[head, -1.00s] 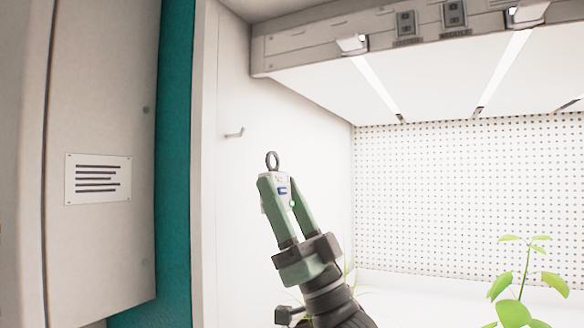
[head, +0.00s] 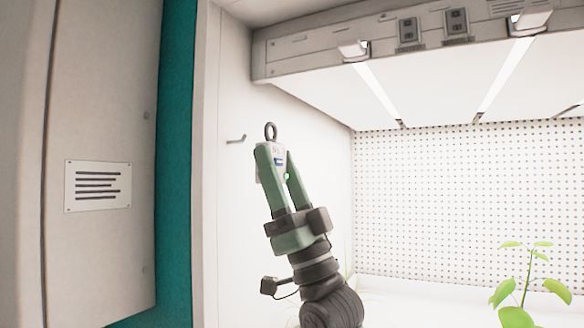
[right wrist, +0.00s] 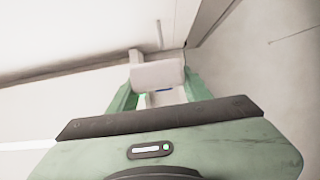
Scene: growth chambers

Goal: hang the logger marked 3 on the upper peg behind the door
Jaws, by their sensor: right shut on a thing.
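My right gripper (head: 278,164) is shut on a small white logger (head: 278,151) with a dark ring on top, a blue patch and a green light. The ring stands upright above the fingertips. No number on the logger is readable. A thin peg (head: 237,139) sticks out of the chamber's left inner wall, left of the ring and slightly lower in the head view; the two appear apart. In the right wrist view the logger (right wrist: 157,74) sits between the green fingers. Only one peg shows clearly in the head view. My left gripper is not in view.
The open door (head: 100,250) with a text label (head: 97,185) stands at the left. A lamp housing (head: 400,40) hangs over the chamber at upper right. A perforated back wall (head: 450,200) and a green plant (head: 525,290) are at right.

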